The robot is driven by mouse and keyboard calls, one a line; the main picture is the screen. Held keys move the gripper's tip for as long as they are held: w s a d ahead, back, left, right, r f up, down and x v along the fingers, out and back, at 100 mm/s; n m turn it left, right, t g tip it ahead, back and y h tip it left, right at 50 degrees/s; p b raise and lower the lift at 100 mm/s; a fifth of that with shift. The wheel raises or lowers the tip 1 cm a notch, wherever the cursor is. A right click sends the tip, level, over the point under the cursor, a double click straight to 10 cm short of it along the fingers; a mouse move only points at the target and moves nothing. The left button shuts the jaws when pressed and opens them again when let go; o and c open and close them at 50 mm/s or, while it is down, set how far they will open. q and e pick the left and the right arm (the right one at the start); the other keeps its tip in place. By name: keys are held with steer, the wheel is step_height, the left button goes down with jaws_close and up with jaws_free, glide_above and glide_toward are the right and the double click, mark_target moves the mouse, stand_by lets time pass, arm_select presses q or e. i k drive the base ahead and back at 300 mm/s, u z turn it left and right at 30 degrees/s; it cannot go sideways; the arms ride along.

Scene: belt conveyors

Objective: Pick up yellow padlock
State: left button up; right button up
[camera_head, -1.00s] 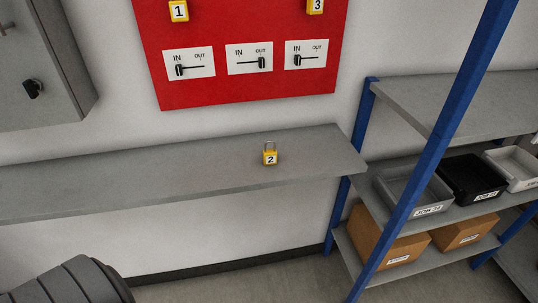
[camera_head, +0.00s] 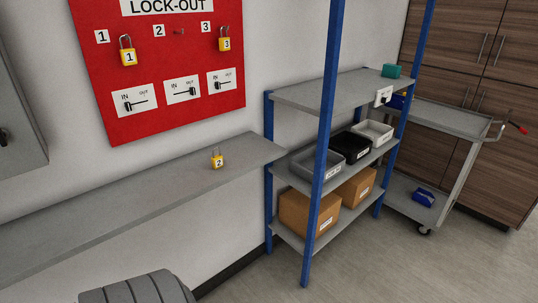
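A yellow padlock (camera_head: 217,160) marked 2 stands upright on the grey wall shelf (camera_head: 120,192), near the shelf's right end. Two more yellow padlocks hang on the red lock-out board (camera_head: 160,72) above: padlock 1 (camera_head: 128,54) under label 1 and padlock 3 (camera_head: 224,42) under label 3. The hook (camera_head: 179,32) under label 2 is empty. Neither gripper is in view.
A blue-post rack (camera_head: 320,160) stands right of the shelf, holding grey, black and white bins and cardboard boxes (camera_head: 309,217). A grey cart (camera_head: 455,120) and wooden cabinets (camera_head: 465,80) lie further right. The floor in front of the rack is clear.

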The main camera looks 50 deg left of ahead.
mark_target(217, 160)
steer(key=z, duration=0.2)
steer(key=i, duration=1.5)
steer(key=u, duration=1.45)
steer(key=i, duration=0.8)
steer(key=u, duration=1.15)
steer(key=i, duration=0.15)
steer(key=u, duration=0.1)
